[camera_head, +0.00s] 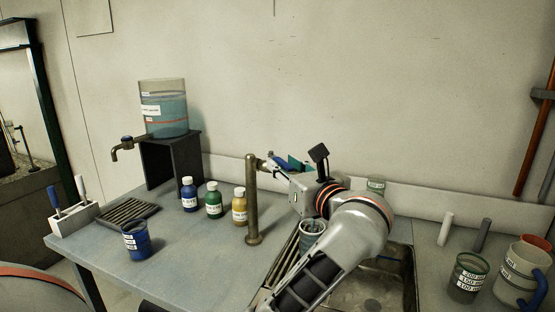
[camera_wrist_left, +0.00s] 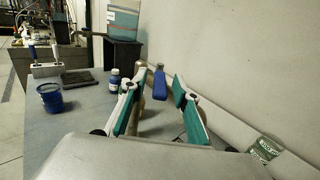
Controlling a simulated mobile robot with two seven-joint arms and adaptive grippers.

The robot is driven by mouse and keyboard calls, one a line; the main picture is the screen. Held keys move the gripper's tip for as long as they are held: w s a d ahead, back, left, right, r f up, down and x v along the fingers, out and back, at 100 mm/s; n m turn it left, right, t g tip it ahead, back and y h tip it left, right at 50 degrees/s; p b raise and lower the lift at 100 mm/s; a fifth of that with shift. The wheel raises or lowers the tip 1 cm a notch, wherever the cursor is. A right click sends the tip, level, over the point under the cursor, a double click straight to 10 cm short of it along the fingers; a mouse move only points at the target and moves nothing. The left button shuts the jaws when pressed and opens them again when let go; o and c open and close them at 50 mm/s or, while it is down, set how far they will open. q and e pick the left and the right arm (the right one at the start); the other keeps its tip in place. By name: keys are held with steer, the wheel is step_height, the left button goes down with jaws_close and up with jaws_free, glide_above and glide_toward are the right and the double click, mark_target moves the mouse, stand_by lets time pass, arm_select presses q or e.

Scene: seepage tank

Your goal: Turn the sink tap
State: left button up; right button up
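The sink tap (camera_head: 252,205) is a brown upright pipe standing on the counter left of the sink. Its blue handle (camera_wrist_left: 159,84) shows between my left gripper's fingers in the left wrist view. My left gripper (camera_head: 272,162) is beside the top of the pipe, with teal-padded fingers. The same gripper (camera_wrist_left: 158,82) has its fingers apart in the left wrist view, with a gap on both sides of the handle. The gripper body and arm hide part of the tap and the sink in the head view. My right gripper is not in view.
Blue (camera_head: 189,195), green (camera_head: 213,200) and yellow (camera_head: 239,207) bottles stand left of the tap. A water tank (camera_head: 163,108) with its own spout sits on a dark stand (camera_head: 172,162). A blue cup (camera_head: 136,241) stands at the front left. Beakers stand right of the sink (camera_head: 402,268).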

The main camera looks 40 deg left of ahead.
mark_target(275, 158)
arm_select(q)
steer(key=shift+x, duration=2.7)
jaws_close()
